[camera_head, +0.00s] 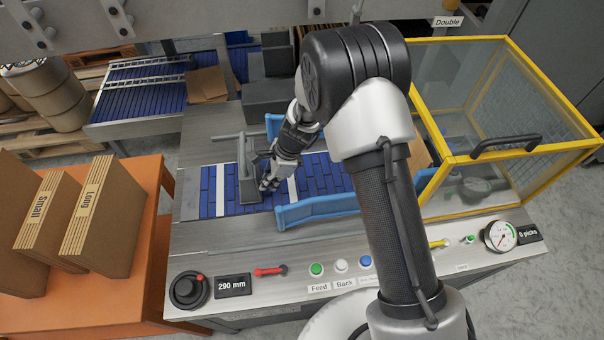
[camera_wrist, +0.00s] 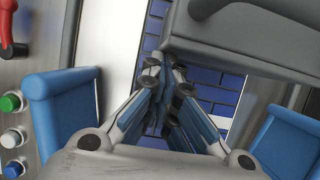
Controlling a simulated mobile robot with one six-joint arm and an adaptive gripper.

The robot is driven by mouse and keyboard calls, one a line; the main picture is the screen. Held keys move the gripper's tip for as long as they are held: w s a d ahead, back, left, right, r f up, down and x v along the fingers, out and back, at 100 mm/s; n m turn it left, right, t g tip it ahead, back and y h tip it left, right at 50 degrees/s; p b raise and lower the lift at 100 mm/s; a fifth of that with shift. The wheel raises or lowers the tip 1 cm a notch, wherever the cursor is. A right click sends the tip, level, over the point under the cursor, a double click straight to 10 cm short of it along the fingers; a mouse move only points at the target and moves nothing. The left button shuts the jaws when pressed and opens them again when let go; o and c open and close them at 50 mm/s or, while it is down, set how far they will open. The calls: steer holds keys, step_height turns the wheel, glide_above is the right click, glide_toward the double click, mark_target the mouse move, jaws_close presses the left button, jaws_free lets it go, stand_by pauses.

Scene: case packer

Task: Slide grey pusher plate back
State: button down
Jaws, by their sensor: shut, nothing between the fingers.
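The grey pusher plate (camera_head: 249,181) stands upright across the blue belt (camera_head: 325,178), at its left part, in the head view. In the wrist view a large grey block, which looks like the pusher plate (camera_wrist: 255,35), fills the top right. My gripper (camera_head: 266,185) is low over the belt, just to the right of the plate. Its fingers also show in the wrist view (camera_wrist: 165,125), shut and empty. They are close beside the plate; I cannot tell whether they touch it.
Blue guide rails (camera_head: 318,209) flank the belt. The front panel holds a black knob (camera_head: 188,290), a red lever (camera_head: 270,271) and a green button (camera_head: 316,269). A yellow-framed clear guard (camera_head: 520,150) stands right. Cardboard blanks (camera_head: 100,217) stand on an orange table (camera_head: 150,240) at left.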

mark_target(245, 167)
steer(key=s+a+p, duration=0.3)
steer(key=a+p, duration=0.1)
steer(key=a, duration=1.3)
steer(key=shift+s, duration=0.2)
steer(key=w+d+r+p, duration=0.1)
steer(key=d+r+p, duration=0.1)
steer(key=d+r, duration=0.5)
steer(key=shift+v, duration=1.2)
steer(key=shift+w+a+r, duration=0.1)
steer(key=shift+w+a, duration=0.05)
steer(key=shift+w, duration=0.05)
